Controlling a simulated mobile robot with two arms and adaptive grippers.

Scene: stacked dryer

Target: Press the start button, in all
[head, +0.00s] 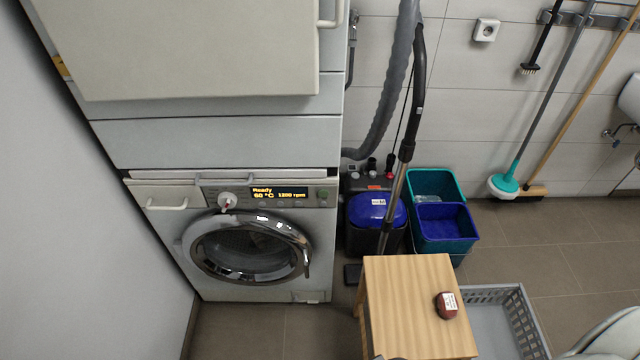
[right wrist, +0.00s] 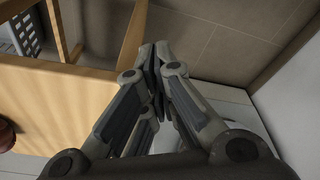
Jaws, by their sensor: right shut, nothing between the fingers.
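The washing machine (head: 250,240) stands at the left in the head view, under a stacked upper unit (head: 210,135). Its round glass door looks shut. The control panel has a dial (head: 228,201) and a lit display (head: 279,194) reading "Ready", "60 °C" and a spin speed. A small greenish button (head: 322,193) sits at the panel's right end; its label is too small to read. My right gripper (right wrist: 157,52) is shut and empty in the right wrist view, beside the wooden stool and well away from the panel. My left gripper is in neither view.
A wooden stool (head: 405,290) with a dark red round item (head: 447,305) stands right of the machine, by a grey crate (head: 520,318). A blue vacuum cleaner (head: 375,210) and buckets (head: 445,222) stand behind. Floor before the machine (head: 260,330) is clear.

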